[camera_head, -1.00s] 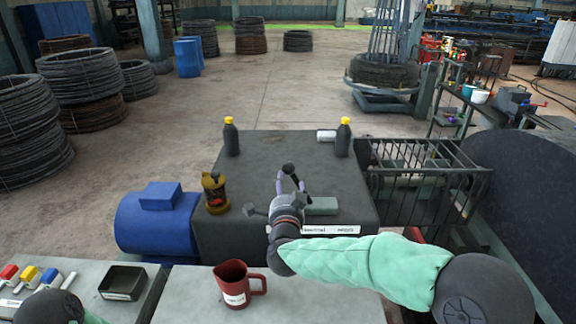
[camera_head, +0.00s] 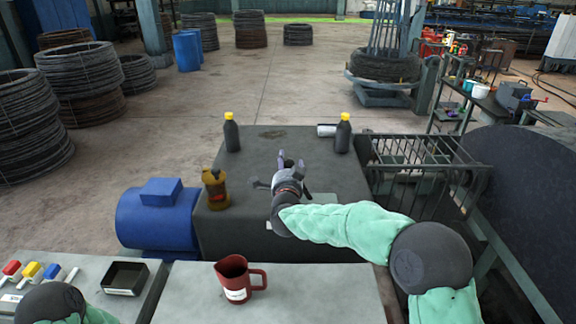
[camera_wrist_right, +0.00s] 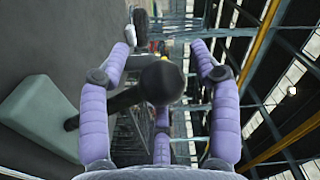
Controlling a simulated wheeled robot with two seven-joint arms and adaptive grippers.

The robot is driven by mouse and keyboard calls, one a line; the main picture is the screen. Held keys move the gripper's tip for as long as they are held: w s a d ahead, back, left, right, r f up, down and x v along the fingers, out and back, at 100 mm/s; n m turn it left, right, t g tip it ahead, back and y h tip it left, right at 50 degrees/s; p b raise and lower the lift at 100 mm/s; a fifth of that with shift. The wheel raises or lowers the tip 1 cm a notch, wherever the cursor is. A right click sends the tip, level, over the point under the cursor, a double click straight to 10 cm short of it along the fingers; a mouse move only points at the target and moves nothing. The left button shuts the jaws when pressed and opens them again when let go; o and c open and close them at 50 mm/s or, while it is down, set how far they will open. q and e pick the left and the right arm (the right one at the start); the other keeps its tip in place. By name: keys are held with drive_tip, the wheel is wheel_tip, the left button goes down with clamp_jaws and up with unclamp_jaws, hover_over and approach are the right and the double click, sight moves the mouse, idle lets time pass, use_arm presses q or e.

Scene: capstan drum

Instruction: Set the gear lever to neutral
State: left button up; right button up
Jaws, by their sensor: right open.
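The gear lever (camera_wrist_right: 160,82) is a dark rod with a round black knob. In the right wrist view the knob stands between the two purple fingers of my right gripper (camera_wrist_right: 163,72), with gaps on both sides. The rod leans out of a grey-green block (camera_wrist_right: 40,115), which also shows in the head view (camera_head: 322,198). There my right gripper (camera_head: 291,160) is open above the dark gearbox top (camera_head: 262,150), and it mostly hides the lever. My left gripper is out of view; only part of that arm shows at the lower left.
A brown oil can (camera_head: 216,188) stands left of my right gripper. Two black bottles with yellow caps (camera_head: 232,135) (camera_head: 343,136) stand at the back corners. A red jug (camera_head: 236,280) sits on the front bench. A black railing (camera_head: 420,170) runs along the right.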

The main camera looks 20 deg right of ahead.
clamp_jaws()
drive_tip(key=s+d+r+m+b, duration=0.1)
drive_tip(key=s+d+m+b, duration=0.1)
drive_tip(key=d+m+b, duration=0.3)
drive_tip(key=d+b, duration=0.2)
drive_tip(key=b, duration=0.2)
drive_tip(key=shift+d+r+m+b, duration=0.3)
drive_tip(key=shift+r+b, duration=0.05)
drive_tip(key=shift+r, duration=0.05)
drive_tip(key=shift+s, duration=0.1)
unclamp_jaws()
drive_tip(key=shift+s+r, duration=0.1)
